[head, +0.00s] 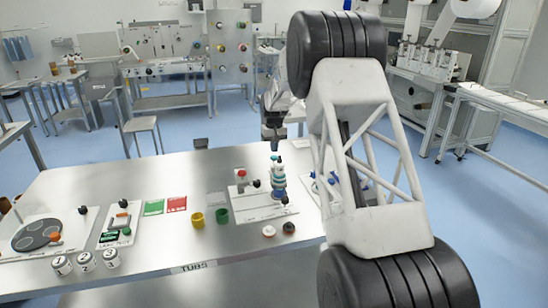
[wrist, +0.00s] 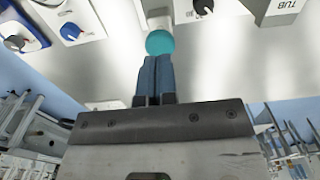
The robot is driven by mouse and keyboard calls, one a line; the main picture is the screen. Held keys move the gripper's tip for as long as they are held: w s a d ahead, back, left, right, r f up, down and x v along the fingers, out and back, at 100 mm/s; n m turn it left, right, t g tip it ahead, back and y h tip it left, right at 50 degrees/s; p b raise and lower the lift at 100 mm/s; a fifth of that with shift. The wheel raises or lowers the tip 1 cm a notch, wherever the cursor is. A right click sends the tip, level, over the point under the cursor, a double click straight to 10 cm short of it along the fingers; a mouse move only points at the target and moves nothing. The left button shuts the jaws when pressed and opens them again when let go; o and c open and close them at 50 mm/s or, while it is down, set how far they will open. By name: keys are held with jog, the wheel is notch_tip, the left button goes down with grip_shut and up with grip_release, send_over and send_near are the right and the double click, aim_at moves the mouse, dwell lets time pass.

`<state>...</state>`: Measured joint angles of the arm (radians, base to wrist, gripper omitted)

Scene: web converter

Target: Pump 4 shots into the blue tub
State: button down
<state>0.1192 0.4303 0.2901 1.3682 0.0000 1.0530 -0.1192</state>
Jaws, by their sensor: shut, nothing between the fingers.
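My gripper (head: 274,143) is shut and empty, pointing down above a teal-and-white pump-like dispenser (head: 278,181) on a white base plate. In the wrist view its two closed fingers (wrist: 155,62) end at a round teal knob (wrist: 160,43), seemingly the top of the dispenser; I cannot tell whether they touch it.
A steel table (head: 150,180) holds a red-buttoned control box (head: 240,175), green and red cards, numbered white jars (head: 86,260) and a dark round plate (head: 37,235). Blue-knobbed parts (head: 331,178) sit right of the dispenser, partly behind my arm. The table's front middle is mostly clear.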

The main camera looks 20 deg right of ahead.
aim_at(274, 156)
jog(key=shift+f, duration=2.3)
jog(key=shift+r, duration=0.25)
dwell(0.5)
jog(key=shift+r, duration=2.05)
jog(key=shift+r, duration=0.1)
notch_tip(274, 156, up, 6)
jog(key=shift+f, duration=0.1)
dwell(0.4)
